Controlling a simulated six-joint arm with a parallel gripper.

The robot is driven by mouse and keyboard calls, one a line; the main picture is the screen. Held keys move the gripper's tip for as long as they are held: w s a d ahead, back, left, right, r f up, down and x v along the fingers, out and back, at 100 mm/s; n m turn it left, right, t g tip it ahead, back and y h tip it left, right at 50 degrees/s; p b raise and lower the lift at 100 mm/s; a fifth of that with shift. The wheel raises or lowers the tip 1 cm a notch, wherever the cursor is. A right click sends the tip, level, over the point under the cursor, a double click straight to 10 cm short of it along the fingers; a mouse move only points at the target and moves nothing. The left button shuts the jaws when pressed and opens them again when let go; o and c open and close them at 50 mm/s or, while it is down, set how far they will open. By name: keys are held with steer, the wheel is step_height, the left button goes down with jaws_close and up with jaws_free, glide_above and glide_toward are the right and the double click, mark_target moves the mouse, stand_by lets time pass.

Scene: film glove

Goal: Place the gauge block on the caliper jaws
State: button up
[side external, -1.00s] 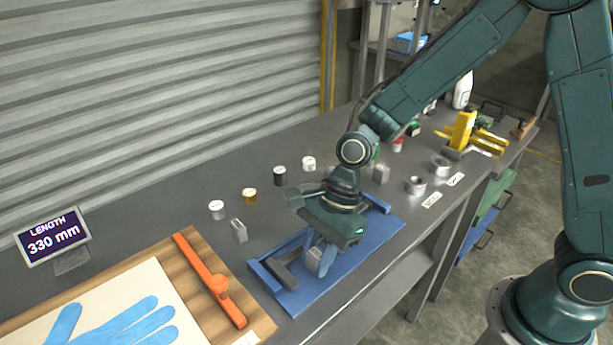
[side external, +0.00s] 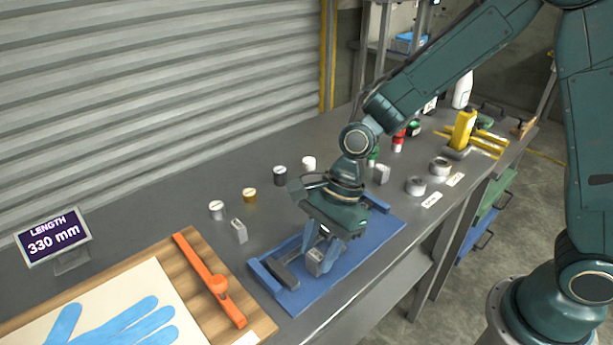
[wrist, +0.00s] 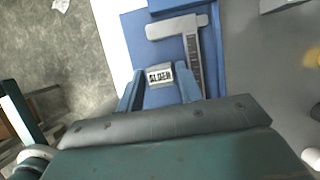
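The gauge block (side external: 315,262) is a small grey block standing on the blue tray (side external: 350,262), to the right of the dark caliper (side external: 285,274). In the wrist view the block (wrist: 159,73) shows dark lettering, and the pale caliper (wrist: 172,29) has one jaw beyond it and a beam along its right. Whether the block touches the caliper is unclear. My gripper (side external: 321,250) is over the tray, its blue fingers spread to either side of the block. The wrist view shows the gripper (wrist: 158,92) with gaps between fingers and block.
Other grey blocks (side external: 239,231) and several small weights (side external: 280,176) stand on the grey bench behind the tray. Metal rings (side external: 415,186) lie to the right. A wooden board (side external: 180,262) with an orange bar is at left. A display (side external: 54,240) reads 330 mm.

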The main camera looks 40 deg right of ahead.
steer(key=v, duration=1)
steer(key=shift+r, duration=0.25)
steer(key=shift+d, duration=0.2)
steer(key=s+d+r+n+t+h, duration=0.2)
steer(key=s+d+r+n, duration=0.2)
steer(key=s+d+n, duration=0.3)
steer(key=s+d+r+n+t+h, duration=0.2)
steer(key=s+d+n, duration=0.5)
steer(key=n, duration=0.4)
step_height(320, 180, up, 3)
steer(key=shift+s+d+f+t, duration=0.25)
steer(key=shift+s+d+t, duration=0.15)
steer(key=shift+s+t, duration=0.4)
